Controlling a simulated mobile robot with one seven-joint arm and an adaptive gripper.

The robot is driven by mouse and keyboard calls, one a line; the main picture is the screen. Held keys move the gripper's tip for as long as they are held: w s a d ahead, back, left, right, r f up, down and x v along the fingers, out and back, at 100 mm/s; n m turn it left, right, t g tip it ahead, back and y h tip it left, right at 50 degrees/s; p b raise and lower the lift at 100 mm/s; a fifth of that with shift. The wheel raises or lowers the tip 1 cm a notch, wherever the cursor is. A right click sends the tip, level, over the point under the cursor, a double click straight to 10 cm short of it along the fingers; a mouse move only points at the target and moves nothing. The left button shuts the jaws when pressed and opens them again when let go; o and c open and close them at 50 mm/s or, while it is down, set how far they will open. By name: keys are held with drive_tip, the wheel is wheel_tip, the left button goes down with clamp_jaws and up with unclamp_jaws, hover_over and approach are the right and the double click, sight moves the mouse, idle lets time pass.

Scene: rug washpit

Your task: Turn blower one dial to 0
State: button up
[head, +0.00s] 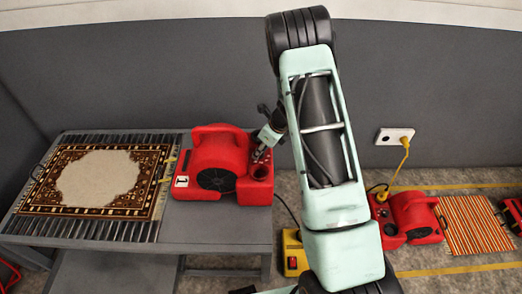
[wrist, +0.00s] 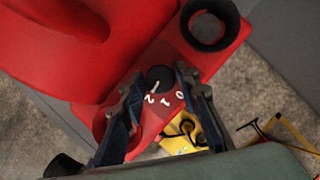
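Blower one (head: 222,160) is a red blower with a white label reading 1, on the grey table at left; its red body (wrist: 60,60) fills the upper left of the wrist view. Its dial (wrist: 160,78) is a round black knob with a white pointer mark. The numbers 2, 1 and 0 are printed below and right of it; the mark points toward the 2. My gripper (wrist: 159,80) is open, with one finger on each side of the dial and small gaps visible. In the head view my gripper (head: 260,154) is over the blower's right end, largely covering the dial.
A round black-rimmed opening (wrist: 209,28) is beside the dial. A patterned rug (head: 60,188) lies on the slatted table (head: 190,232). A yellow box (head: 293,252) stands on the floor. Another red blower (head: 415,216) and a striped mat (head: 474,224) are at right.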

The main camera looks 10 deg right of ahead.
drive_tip(key=c, duration=0.6)
drive_tip(key=shift+n, duration=0.4)
drive_tip(key=shift+d+n+g+y, duration=0.1)
drive_tip(key=shift+n+g+y, duration=0.35)
drive_tip(key=shift+n, duration=0.55)
drive_tip(key=n+g, duration=0.1)
drive_tip(key=n, duration=0.2)
drive_tip(key=shift+w+n, duration=0.15)
drive_tip(key=shift+n, duration=0.15)
drive_tip(key=n+g+b, duration=0.1)
drive_tip(key=n, duration=0.1)
drive_tip(key=n+g+b, duration=0.1)
drive_tip(key=n, duration=0.2)
drive_tip(key=shift+w+f+g, duration=0.15)
drive_tip(key=shift+g, duration=0.1)
drive_tip(key=shift+n+g+h+b, duration=0.25)
drive_tip(key=shift+n+g+b, duration=0.45)
drive_tip(key=shift+n, duration=1.5)
